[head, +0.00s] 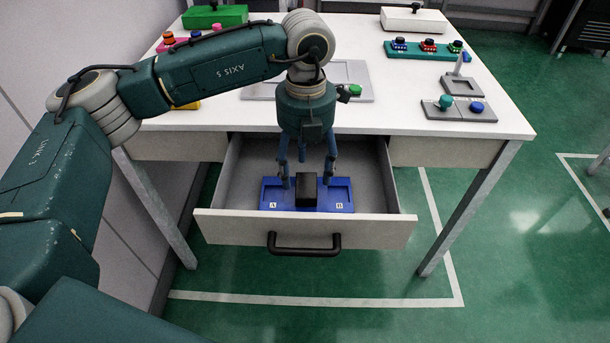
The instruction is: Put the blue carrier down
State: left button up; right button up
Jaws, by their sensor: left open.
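The blue carrier (341,196) lies flat in the open drawer (225,190) of the white table. It is a shallow blue tray with a recess on each side, small white labels and a black block-shaped handle (306,188) in its middle. My left gripper (307,176) points straight down over the carrier. Its fingers are open on both sides of the black handle; whether they touch it cannot be told. My right gripper is not in view.
The drawer front (235,226) with its dark handle (304,244) sticks out toward me. On the white table (400,95) are a grey tray (365,75), a grey base with two knobs (459,109), a teal rack (425,49), a green box (215,16) and a white box (413,20).

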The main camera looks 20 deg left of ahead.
aim_at(306, 180)
pick_arm(q)
notch_tip(306, 180, up, 9)
jog(key=shift+f+p, duration=0.15)
jog(key=shift+p, duration=0.2)
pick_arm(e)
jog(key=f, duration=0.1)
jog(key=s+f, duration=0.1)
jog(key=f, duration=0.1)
pick_arm(q)
jog(key=shift+f, duration=0.1)
